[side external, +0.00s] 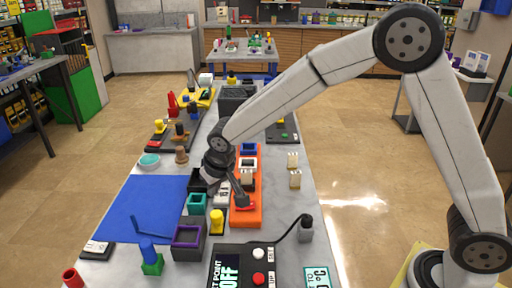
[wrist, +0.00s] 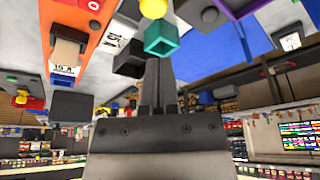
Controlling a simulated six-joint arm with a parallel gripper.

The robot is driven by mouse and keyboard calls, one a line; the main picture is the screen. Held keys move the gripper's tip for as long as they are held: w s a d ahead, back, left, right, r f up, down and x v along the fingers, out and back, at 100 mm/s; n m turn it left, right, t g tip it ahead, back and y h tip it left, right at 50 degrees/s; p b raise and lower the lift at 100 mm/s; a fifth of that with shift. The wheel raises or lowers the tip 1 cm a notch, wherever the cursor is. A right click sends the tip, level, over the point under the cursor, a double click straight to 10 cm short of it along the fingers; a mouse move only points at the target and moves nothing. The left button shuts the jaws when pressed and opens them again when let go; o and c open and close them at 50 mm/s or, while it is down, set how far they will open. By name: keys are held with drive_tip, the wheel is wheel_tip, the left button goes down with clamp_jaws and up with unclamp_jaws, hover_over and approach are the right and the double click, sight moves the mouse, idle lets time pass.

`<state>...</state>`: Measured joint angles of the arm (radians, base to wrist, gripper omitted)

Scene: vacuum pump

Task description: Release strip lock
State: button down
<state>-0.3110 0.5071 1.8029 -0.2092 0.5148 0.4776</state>
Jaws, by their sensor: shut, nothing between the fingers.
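My gripper (wrist: 158,62) has its two dark fingers together and empty. In the wrist view they point toward a small teal open box (wrist: 163,36), with a black block (wrist: 130,60) close by on the left. Contact with either cannot be told. An orange strip (side external: 253,212) lies along the bench and also shows in the wrist view (wrist: 97,38), left of the fingers. A dark bar slants above that end. My wrist hides part of the bench; I cannot identify the lock with certainty.
A blue mat (side external: 145,208) lies left of the strip. The teal box (side external: 196,203), a purple-rimmed box (side external: 188,237) and a yellow knob (side external: 217,220) crowd the near side. A dark control unit (side external: 243,266) with a cable stands in front. Two beige pieces (side external: 294,170) stand right.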

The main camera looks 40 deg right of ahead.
drive_tip(key=shift+s+r, duration=0.2)
drive_tip(key=shift+r, duration=0.3)
drive_tip(key=shift+g, duration=0.7)
drive_tip(key=s+d, duration=0.4)
drive_tip(key=s, duration=0.2)
drive_tip(key=s+d+f, duration=0.1)
drive_tip(key=s+d, duration=0.4)
drive_tip(key=s, duration=0.2)
drive_tip(key=s+d+f, duration=0.1)
drive_tip(key=s+d, duration=0.3)
drive_tip(key=s, duration=0.3)
drive_tip(key=shift+s+d+f, duration=0.15)
drive_tip(key=shift+s+d, duration=0.05)
drive_tip(key=shift+d, duration=0.2)
